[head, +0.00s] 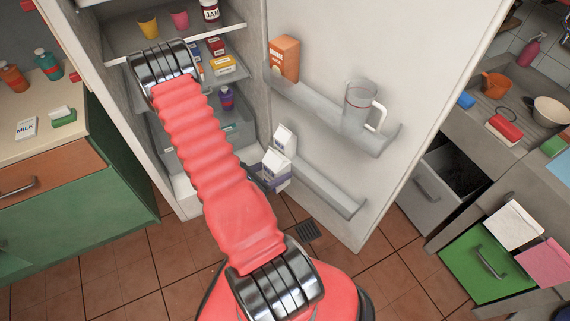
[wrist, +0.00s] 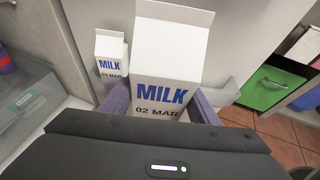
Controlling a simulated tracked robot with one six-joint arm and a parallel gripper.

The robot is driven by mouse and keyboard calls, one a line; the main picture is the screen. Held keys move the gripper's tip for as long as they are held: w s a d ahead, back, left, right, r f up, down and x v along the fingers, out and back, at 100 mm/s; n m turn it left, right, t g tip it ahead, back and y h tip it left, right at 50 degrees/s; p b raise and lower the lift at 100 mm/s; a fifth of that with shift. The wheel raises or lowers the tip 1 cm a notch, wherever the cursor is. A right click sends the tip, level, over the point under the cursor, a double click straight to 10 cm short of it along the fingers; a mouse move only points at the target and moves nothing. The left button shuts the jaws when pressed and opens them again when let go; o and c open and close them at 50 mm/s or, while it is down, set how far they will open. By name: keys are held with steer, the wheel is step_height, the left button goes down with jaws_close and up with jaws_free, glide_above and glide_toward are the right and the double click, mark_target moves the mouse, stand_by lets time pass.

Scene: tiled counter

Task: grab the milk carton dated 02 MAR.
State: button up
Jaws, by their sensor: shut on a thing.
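In the head view the held carton (head: 275,160) is partly hidden by my arm and gripper (head: 277,181). A second milk carton (wrist: 111,52) stands behind and to the left in the wrist view; the first digits of its date are hard to read. It also shows on the lower door shelf in the head view (head: 285,139).
The open fridge door has an upper shelf (head: 325,112) with an orange box (head: 285,58) and a glass jug (head: 358,105). The lower door shelf (head: 325,187) is bare toward its right end. Fridge shelves stand at left, with tiled floor (head: 130,275) below.

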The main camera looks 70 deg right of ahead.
mark_target(269, 176)
steer(key=shift+w+a, duration=0.35)
steer(key=shift+a, duration=0.4)
steer(key=shift+w+a, duration=0.3)
steer(key=shift+a, duration=0.45)
steer(key=shift+w, duration=0.1)
